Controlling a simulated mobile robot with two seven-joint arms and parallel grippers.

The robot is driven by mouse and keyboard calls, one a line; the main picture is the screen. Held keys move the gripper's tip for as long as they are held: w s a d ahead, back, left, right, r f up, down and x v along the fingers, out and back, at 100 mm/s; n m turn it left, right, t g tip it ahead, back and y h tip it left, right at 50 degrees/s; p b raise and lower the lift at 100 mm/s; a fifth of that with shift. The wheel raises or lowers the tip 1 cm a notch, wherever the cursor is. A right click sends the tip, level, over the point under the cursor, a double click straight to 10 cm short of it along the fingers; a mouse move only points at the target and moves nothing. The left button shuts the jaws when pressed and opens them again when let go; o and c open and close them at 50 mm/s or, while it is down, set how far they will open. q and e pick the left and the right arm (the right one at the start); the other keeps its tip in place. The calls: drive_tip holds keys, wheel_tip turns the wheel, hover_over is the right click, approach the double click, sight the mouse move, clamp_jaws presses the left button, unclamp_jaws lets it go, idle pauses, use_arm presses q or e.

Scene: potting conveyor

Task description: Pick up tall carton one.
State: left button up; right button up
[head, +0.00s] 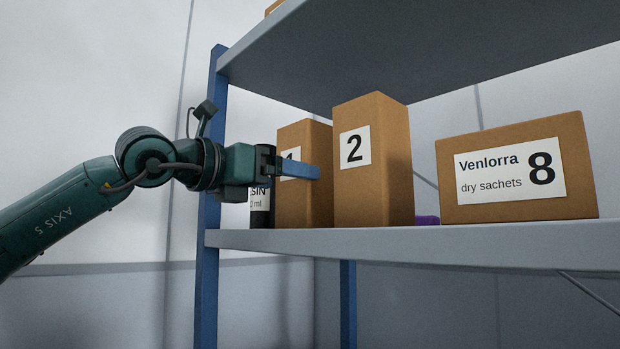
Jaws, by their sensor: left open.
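Tall carton one (304,205) is a brown upright box on the shelf, left of the others. Its white label is partly hidden behind my gripper, with only the top of the digit showing. My left gripper (300,170) reaches in from the left, in front of the carton's upper half. Its blue finger lies across the carton's front in the picture. The gripper is open; I cannot tell whether the finger touches the carton. My right gripper is not in view.
Tall carton two (384,185) stands close on the right. The blue post (208,270) and upper shelf (400,45) bound the space.

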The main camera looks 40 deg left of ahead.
use_arm(q)
drive_tip(key=shift+w+d+f+p, duration=0.1)
drive_tip(key=shift+w+p, duration=0.15)
drive_tip(key=shift+w, duration=0.8)
drive_tip(key=shift+w+d+r+p, duration=0.15)
drive_tip(key=shift+w+p, duration=0.1)
drive_tip(key=shift+w, duration=0.85)
drive_tip(key=shift+w+d+f+p, duration=0.15)
drive_tip(key=shift+w+p, duration=0.1)
drive_tip(key=shift+w, duration=0.8)
drive_tip(key=c, duration=1.1)
drive_tip(key=shift+o, duration=0.2)
